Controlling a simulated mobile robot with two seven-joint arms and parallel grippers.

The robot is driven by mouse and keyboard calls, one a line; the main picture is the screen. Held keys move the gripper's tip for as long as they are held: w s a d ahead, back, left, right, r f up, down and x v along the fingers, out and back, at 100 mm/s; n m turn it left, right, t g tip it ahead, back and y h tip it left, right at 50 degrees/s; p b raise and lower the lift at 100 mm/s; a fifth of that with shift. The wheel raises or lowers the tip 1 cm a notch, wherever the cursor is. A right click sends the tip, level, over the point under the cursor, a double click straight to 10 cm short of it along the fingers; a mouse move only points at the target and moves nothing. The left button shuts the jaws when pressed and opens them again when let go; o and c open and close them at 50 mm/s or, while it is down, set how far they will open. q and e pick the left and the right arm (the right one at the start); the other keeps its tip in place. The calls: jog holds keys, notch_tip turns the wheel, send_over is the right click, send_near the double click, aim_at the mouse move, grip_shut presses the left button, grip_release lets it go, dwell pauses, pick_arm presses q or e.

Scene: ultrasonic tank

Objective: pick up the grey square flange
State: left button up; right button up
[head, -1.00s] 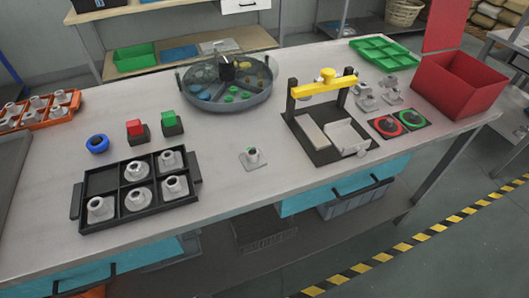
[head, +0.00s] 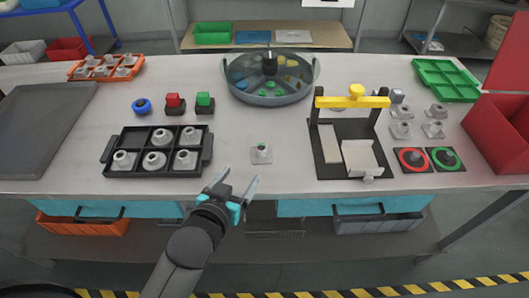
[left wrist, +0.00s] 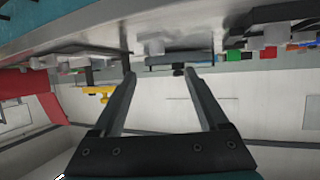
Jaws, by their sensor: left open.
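The left wrist view shows the scene upside down, with both fingers (left wrist: 166,80) spread. A grey piece (left wrist: 152,47) that looks like the flange shows between them, under the table surface in that picture. My right gripper is not in view.
A black tray (head: 107,149) with several grey flanges lies left of the lone flange. A press with a yellow crossbar (head: 345,101) stands to the right. A round tank (head: 262,97) is behind. More grey flanges (head: 401,131) and a red box (head: 500,135) lie further right.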

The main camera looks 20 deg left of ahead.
pick_arm(q)
jog(key=b, duration=0.2)
send_near(263, 146)
jog(key=x, duration=0.3)
jog(key=shift+w+a+f, duration=0.15)
jog(key=shift+a+f, duration=0.15)
jog(key=shift+f, duration=0.05)
jog(key=shift+d+b+x, duration=0.15)
jog(key=shift+b+x, duration=0.05)
jog(key=shift+x, duration=1.15)
jog(key=shift+d+b+x, duration=0.1)
jog(key=shift+b+x, duration=0.1)
jog(key=shift+x, duration=1.2)
jog(key=shift+r, duration=0.15)
jog(key=shift+c, duration=0.2)
grip_shut()
